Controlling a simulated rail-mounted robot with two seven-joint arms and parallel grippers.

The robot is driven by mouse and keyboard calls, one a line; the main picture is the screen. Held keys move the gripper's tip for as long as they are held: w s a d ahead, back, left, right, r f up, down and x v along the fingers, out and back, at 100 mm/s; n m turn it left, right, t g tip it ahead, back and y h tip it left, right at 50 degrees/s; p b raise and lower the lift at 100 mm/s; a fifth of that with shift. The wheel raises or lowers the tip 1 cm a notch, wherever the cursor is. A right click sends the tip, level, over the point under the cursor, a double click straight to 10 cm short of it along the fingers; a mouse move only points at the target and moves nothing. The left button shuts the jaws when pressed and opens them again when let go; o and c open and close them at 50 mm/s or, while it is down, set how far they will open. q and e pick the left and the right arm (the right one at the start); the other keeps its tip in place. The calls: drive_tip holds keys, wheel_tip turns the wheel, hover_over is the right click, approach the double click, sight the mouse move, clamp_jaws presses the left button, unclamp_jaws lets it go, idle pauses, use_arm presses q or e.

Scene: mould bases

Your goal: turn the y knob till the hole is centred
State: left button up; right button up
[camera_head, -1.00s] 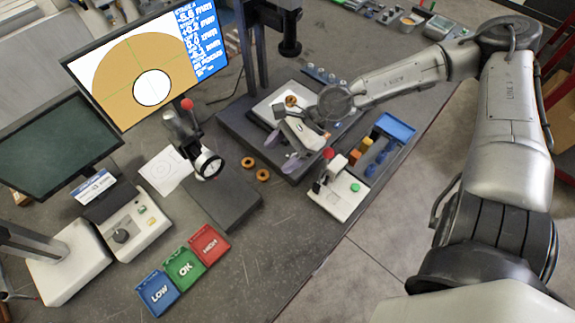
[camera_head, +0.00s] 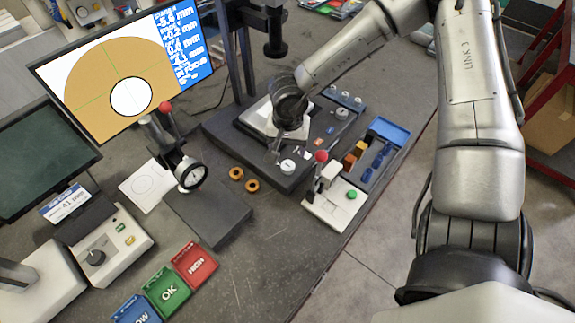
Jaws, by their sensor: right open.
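The monitor (camera_head: 75,75) shows a tan disc with a white hole (camera_head: 130,97) and green cross lines. The hole sits below and slightly right of where the lines cross. Its blue panel (camera_head: 178,40) reads about -5.8 mm and +0.2 mm on top. The dark stage base (camera_head: 225,130) carries a light plate (camera_head: 258,115). A silver knob (camera_head: 288,166) is at its front edge, and another round knob (camera_head: 342,113) is at its right; I cannot tell which is y.
A gauge with a red-topped lever (camera_head: 322,180) and a blue tray (camera_head: 390,131) stand right. A dial stand (camera_head: 191,174), control box (camera_head: 105,250) and LOW, OK, HIGH bins (camera_head: 168,291) occupy the left and front.

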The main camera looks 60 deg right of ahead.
sight(288, 165)
wheel_tip(288, 165, down, 6)
drive_tip(key=shift+f+b, duration=0.25)
drive_tip(key=shift+b, duration=0.1)
drive_tip(key=shift+f, duration=0.85)
drive_tip(key=shift+c, duration=0.3)
